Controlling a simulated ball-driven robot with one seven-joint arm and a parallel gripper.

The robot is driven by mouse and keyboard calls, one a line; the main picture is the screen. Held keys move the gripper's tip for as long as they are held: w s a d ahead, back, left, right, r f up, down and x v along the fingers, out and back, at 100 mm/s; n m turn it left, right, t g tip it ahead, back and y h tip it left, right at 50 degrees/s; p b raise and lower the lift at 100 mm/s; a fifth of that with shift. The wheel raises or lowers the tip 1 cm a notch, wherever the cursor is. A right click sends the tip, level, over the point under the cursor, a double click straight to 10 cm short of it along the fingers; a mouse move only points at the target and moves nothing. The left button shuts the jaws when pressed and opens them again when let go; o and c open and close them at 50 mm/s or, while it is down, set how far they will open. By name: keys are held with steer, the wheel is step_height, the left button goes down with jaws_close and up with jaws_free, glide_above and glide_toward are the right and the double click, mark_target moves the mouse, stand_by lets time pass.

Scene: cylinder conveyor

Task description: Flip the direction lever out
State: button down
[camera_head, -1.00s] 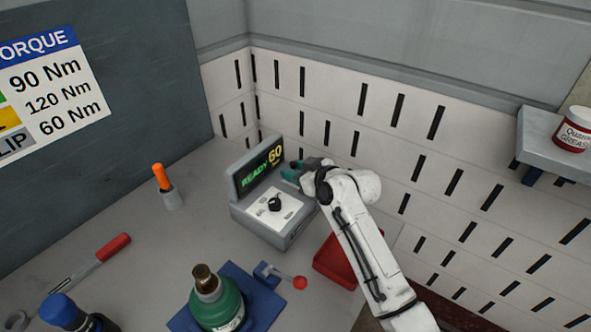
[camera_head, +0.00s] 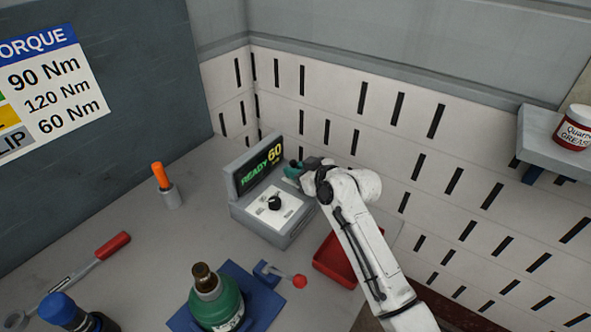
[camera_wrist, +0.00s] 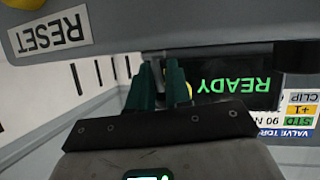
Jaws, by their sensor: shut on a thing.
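The grey control box (camera_head: 262,228) stands on the bench with its screen (camera_head: 260,168) reading READY 60 and a black knob (camera_head: 274,203) on its white panel. My gripper (camera_head: 291,171) is at the right end of the screen. In the wrist view its teal fingers (camera_wrist: 157,78) are shut on a slim grey metal piece, the direction lever (camera_wrist: 154,62), beside the upside-down READY screen (camera_wrist: 232,86). The fingers cover most of the lever. It cannot be made out in the head view.
A green gas bottle (camera_head: 222,300) stands on a blue base in front of the box, near a red-knobbed lever (camera_head: 298,281). A red tray (camera_head: 335,262) lies under my arm. An orange-handled tool (camera_head: 160,176) stands at left. The slotted wall (camera_head: 335,100) is close behind.

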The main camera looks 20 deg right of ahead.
steer(key=shift+t+b, duration=0.4)
steer(key=shift+b, duration=0.65)
steer(key=b, duration=0.2)
steer(key=t+y+b, duration=0.1)
steer(key=b, duration=0.2)
steer(key=t+b, duration=0.1)
steer(key=b, duration=0.2)
steer(key=shift+s+d+r+m+y, duration=0.25)
steer(key=shift+r+m+y, duration=0.05)
steer(key=shift+s+r+t+b, duration=0.15)
steer(key=shift+t+b, duration=0.25)
steer(key=shift+b, duration=0.25)
steer(key=shift+d+r, duration=0.1)
steer(key=shift+r, duration=0.15)
steer(key=c, duration=1.3)
jaws_free()
steer(key=shift+o, duration=1)
steer(key=shift+f, duration=0.25)
steer(key=shift+r, duration=0.1)
